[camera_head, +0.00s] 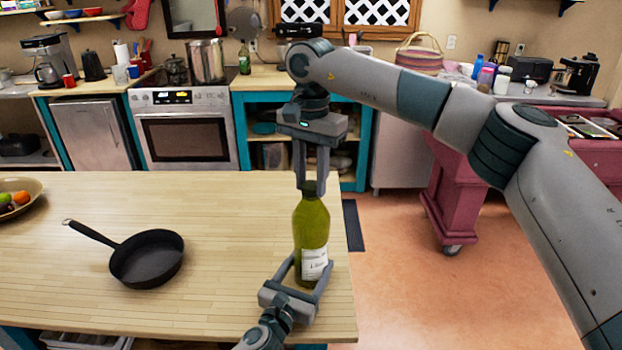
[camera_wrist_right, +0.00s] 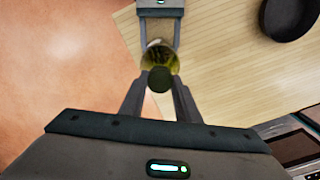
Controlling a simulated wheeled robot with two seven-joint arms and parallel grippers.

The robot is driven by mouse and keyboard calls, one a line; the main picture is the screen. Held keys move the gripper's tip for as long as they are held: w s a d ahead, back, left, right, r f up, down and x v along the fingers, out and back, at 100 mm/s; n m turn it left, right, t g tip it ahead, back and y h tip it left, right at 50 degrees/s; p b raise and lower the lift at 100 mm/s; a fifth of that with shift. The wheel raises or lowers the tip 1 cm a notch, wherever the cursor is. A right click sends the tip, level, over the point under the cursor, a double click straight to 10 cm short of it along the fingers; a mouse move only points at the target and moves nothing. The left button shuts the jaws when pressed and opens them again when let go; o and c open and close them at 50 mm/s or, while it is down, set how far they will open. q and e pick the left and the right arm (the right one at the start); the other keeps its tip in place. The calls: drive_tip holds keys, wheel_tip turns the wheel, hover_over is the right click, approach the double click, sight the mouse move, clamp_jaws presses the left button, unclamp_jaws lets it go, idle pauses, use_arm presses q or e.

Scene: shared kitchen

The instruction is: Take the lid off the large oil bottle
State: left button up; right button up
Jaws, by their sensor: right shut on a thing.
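The large oil bottle (camera_head: 311,225) is green with a pale label and stands upright near the right end of the wooden table. It also shows from above in the right wrist view (camera_wrist_right: 159,55). My right gripper (camera_head: 312,188) comes down over its top and is shut on the dark lid (camera_wrist_right: 160,79). The fingers partly hide the lid in the head view, and I cannot tell whether it is loose from the neck. My left gripper (camera_head: 311,264) reaches from the front, low on the bottle, with its fingers against both sides of the body.
A black frying pan (camera_head: 147,258) lies on the wooden table (camera_head: 215,215), left of the bottle. A fruit bowl (camera_head: 20,197) is at the far left. The table's right edge is close to the bottle. Open floor (camera_head: 440,300) lies to the right.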

sight(311, 185)
drive_tip(key=n, duration=0.6)
drive_tip(key=shift+r, duration=0.25)
idle(0.6)
drive_tip(key=shift+r, duration=0.75)
drive_tip(key=shift+r, duration=0.15)
drive_tip(key=shift+r, duration=2)
